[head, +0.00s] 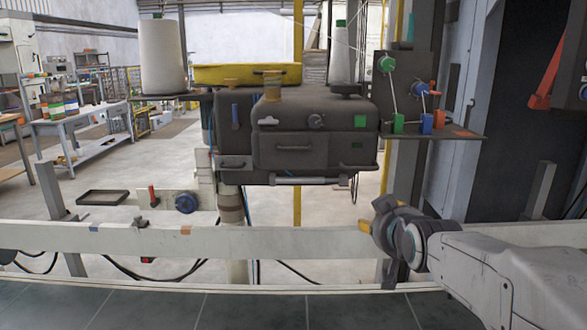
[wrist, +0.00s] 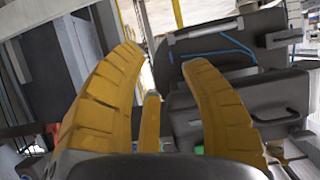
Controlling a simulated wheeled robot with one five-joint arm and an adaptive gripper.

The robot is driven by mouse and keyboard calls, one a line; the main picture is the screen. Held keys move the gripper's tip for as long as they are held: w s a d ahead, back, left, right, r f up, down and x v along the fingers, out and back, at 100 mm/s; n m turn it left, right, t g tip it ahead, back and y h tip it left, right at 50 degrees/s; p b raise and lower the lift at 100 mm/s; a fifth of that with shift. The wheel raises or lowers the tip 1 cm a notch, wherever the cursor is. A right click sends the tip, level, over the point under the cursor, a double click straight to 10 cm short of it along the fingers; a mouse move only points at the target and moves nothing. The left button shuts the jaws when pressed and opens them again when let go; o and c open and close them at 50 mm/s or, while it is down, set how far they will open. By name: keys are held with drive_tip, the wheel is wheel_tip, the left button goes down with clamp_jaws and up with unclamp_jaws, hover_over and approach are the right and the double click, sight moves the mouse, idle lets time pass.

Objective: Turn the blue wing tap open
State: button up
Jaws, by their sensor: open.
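A smaller blue part (head: 421,88) is on the panel at the right of the machine. I cannot tell for certain which is the wing tap. My gripper (head: 375,213) is at the lower right, in front of the rail and apart from both. No blue tap can be made out clearly there.
The dark bagging machine (head: 290,140) fills the middle, with thread cones on both sides. A red lever (head: 153,196) stands beside the low blue knob. The white rail (head: 300,240) runs across the front. A dark tray (head: 103,197) lies at the left.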

drive_tip(key=s+r+g+p, duration=0.1)
drive_tip(key=s+g+p, duration=0.8)
drive_tip(key=s, duration=2.3)
drive_tip(key=shift+r+g+p, duration=0.35)
drive_tip(key=shift+g+p, duration=0.05)
drive_tip(key=shift+p, duration=3.05)
drive_tip(key=shift+w+a, duration=0.1)
